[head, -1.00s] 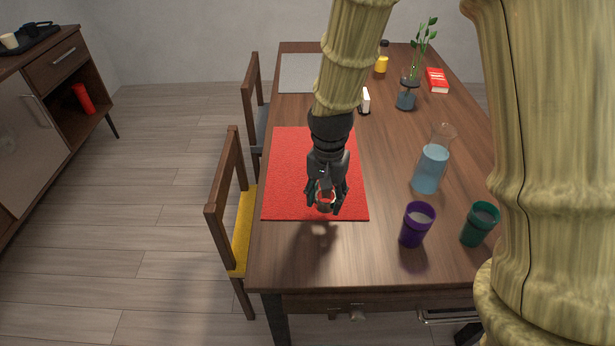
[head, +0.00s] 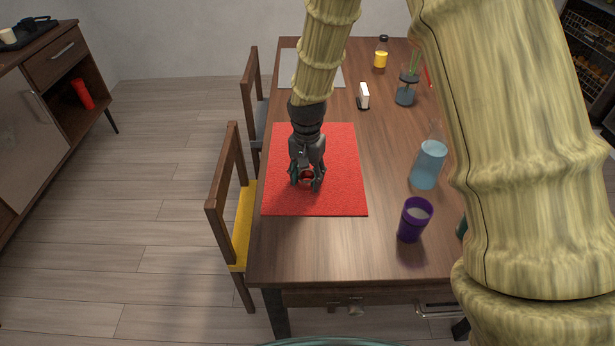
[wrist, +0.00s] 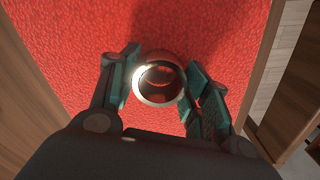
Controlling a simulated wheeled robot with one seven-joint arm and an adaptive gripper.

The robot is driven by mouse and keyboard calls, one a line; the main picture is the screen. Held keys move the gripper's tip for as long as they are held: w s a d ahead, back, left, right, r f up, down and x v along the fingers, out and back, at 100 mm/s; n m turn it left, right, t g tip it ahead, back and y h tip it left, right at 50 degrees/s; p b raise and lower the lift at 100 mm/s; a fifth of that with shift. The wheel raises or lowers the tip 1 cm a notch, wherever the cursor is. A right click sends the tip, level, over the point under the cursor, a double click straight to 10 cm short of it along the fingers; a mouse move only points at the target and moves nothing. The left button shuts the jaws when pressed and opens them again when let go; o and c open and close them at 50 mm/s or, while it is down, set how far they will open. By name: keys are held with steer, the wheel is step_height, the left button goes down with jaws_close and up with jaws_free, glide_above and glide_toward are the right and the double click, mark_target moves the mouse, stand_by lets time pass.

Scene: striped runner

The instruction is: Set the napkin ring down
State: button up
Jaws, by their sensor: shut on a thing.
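The napkin ring (wrist: 139,87) is a shiny, metallic open ring. In the wrist view it sits between the two fingers of my gripper (wrist: 160,92), which is shut on it. In the head view my gripper (head: 307,186) is over the red placemat (head: 335,145), left of its middle, and the ring is small and mostly hidden by the fingers. The wrist view shows the red mat (wrist: 230,25) directly behind the ring. I cannot tell whether the ring touches the mat.
A purple cup (head: 412,220) and a blue-filled carafe (head: 428,165) stand right of the mat. A small white-faced item (head: 363,96), a vase (head: 406,90) and a yellow bottle (head: 381,53) stand farther back. A grey placemat (head: 290,68) lies at the far end. Chairs line the left edge.

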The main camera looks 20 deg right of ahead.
steer(key=shift+f, duration=0.25)
steer(key=shift+f, duration=0.1)
steer(key=o, duration=1)
step_height(320, 180, up, 12)
stand_by(0.5)
